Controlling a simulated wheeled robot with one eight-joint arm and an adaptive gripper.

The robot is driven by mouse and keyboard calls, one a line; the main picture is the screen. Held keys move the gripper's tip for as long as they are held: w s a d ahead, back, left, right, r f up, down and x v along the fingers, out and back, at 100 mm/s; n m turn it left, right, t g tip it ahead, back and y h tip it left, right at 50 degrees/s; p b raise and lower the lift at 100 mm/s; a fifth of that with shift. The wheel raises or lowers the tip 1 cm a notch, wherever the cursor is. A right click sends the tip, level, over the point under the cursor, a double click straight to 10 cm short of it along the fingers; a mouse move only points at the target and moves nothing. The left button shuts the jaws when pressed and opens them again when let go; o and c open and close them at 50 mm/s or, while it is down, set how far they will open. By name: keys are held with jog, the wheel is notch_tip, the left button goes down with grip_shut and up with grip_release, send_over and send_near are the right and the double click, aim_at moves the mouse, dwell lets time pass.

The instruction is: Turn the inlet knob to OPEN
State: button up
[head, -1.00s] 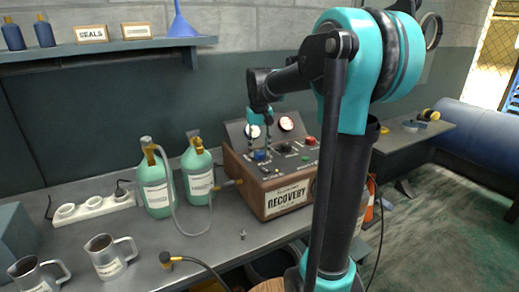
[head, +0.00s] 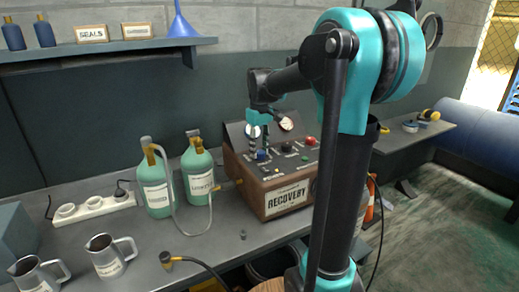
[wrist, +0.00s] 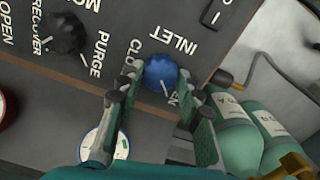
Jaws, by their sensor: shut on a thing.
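The blue inlet knob (wrist: 160,71) is on the dark panel of the recovery machine (head: 285,198), beneath my gripper. It also shows in the head view (head: 262,155). In the wrist view the INLET label is upside down beside it, and the CLOSED and OPEN labels are partly hidden by the fingers. The knob's white pointer mark faces the visible end of the OPEN label. My gripper (wrist: 157,80) is shut on the knob, with one finger on each side. In the head view my gripper (head: 260,146) reaches down to the panel.
A black mode knob (wrist: 65,33) with RECOVER and PURGE labels and a rocker switch (wrist: 217,12) are on the same panel. Gauges (head: 286,123) stand at its back. Two green cylinders (head: 198,180) with a hose stand to the left.

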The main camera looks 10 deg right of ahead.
aim_at(259, 152)
dwell(0.3)
jog(key=o, duration=1.2)
jog(key=shift+c, duration=0.2)
jog(key=shift+r, duration=0.1)
notch_tip(259, 152, up, 12)
jog(key=shift+s, duration=0.1)
